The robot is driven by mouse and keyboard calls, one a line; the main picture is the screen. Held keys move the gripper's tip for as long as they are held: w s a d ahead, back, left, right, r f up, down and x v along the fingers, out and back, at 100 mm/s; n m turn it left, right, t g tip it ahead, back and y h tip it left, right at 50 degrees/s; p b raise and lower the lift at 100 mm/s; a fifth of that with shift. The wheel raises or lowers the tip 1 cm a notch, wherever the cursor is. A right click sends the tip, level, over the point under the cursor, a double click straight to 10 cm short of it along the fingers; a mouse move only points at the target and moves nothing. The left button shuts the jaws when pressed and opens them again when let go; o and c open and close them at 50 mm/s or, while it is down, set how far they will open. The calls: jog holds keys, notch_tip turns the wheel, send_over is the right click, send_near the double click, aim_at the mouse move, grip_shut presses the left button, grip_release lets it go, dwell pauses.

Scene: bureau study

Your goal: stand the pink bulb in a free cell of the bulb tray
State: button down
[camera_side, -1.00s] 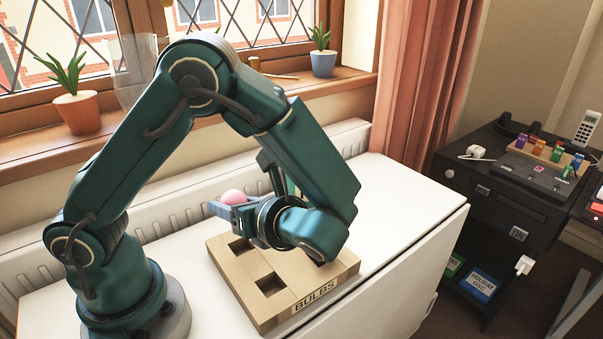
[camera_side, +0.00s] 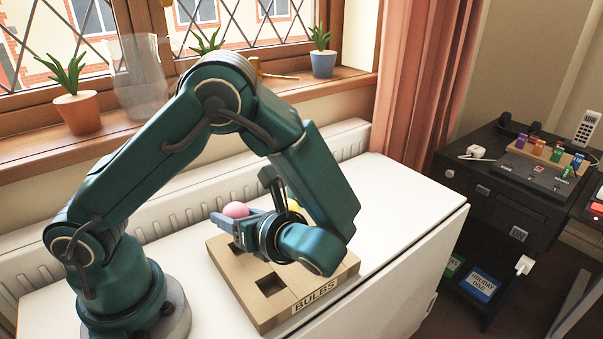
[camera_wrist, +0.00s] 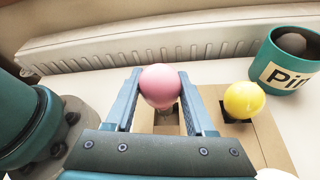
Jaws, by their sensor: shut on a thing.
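The pink bulb (camera_side: 236,210) is held between the fingers of my gripper (camera_side: 237,219), above the back-left part of the bulb tray (camera_side: 228,279). In the wrist view the pink bulb (camera_wrist: 160,82) sits between the two blue fingertips, round end showing. A dark cell opening of the tray shows partly below it, mostly hidden by the bulb. An empty cell (camera_side: 270,286) lies at the front of the tray. A yellow bulb (camera_wrist: 244,99) stands in a cell to the right in the wrist view. My arm hides the right part of the tray in the side view.
A teal pot (camera_wrist: 267,70) with a partly readable label stands beyond the tray at the right of the wrist view. A white radiator (camera_wrist: 120,48) runs behind. The white table right of the tray (camera_side: 405,205) is clear.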

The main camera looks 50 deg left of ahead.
aim_at(233, 204)
jog(key=shift+f, duration=1.85)
dwell(1.2)
jog(key=shift+c, duration=0.9)
grip_release()
jog(key=shift+r, duration=3.55)
